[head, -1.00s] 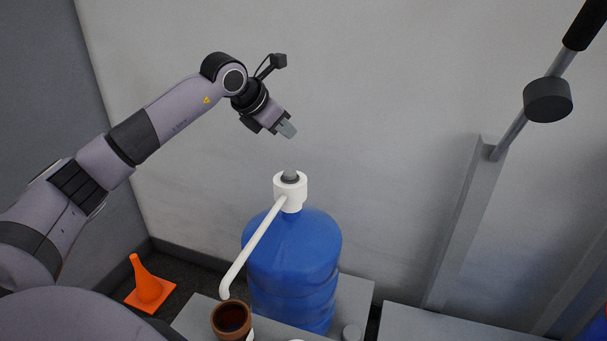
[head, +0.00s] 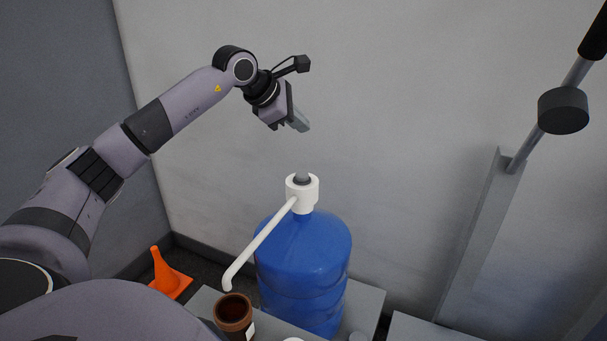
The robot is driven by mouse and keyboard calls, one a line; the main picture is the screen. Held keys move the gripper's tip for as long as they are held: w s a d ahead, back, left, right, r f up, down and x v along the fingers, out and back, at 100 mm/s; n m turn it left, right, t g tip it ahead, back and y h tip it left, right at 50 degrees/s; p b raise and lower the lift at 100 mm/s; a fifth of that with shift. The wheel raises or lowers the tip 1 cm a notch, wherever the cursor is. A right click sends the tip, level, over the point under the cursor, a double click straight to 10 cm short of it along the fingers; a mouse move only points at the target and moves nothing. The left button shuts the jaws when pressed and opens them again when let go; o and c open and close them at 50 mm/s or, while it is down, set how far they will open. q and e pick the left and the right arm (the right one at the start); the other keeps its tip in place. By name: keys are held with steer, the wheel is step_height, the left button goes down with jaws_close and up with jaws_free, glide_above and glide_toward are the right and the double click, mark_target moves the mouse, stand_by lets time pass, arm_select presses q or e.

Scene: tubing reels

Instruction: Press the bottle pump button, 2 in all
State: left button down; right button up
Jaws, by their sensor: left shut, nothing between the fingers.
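A large blue bottle (head: 303,265) stands upright on a grey stand. A white pump (head: 303,194) with a long spout (head: 258,244) sits on its neck. The grey pump button (head: 302,177) stands up from the top of the pump. My left gripper (head: 302,125) is shut and empty, pointing down and to the right. It hangs above the button in the picture, with a visible gap between them. A brown cup (head: 233,314) with a dark inside stands below the spout's end. My right gripper is not in view.
The grey stand (head: 366,303) carries the bottle and cup. An orange cone (head: 168,273) is on the floor at the left. A grey post with a long lever and dark weight (head: 563,111) stands at the right. A plain wall is behind.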

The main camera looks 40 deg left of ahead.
arm_select(q)
steer(key=shift+f, duration=0.1)
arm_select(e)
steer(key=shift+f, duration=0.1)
arm_select(q)
steer(key=b, duration=0.7)
glide_above(299, 175)
step_height(299, 175, down, 7)
steer(key=shift+d+f, duration=0.1)
steer(key=shift+f, duration=0.1)
steer(key=shift+f+b, duration=0.4)
steer(key=shift+f, duration=0.25)
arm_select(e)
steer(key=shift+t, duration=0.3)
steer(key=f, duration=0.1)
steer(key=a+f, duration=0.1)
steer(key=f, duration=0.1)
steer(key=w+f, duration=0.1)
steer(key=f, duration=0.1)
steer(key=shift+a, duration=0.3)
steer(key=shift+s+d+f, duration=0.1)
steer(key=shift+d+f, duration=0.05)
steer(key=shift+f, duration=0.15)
arm_select(q)
steer(key=shift+f+b, duration=0.3)
steer(key=shift+f, duration=0.1)
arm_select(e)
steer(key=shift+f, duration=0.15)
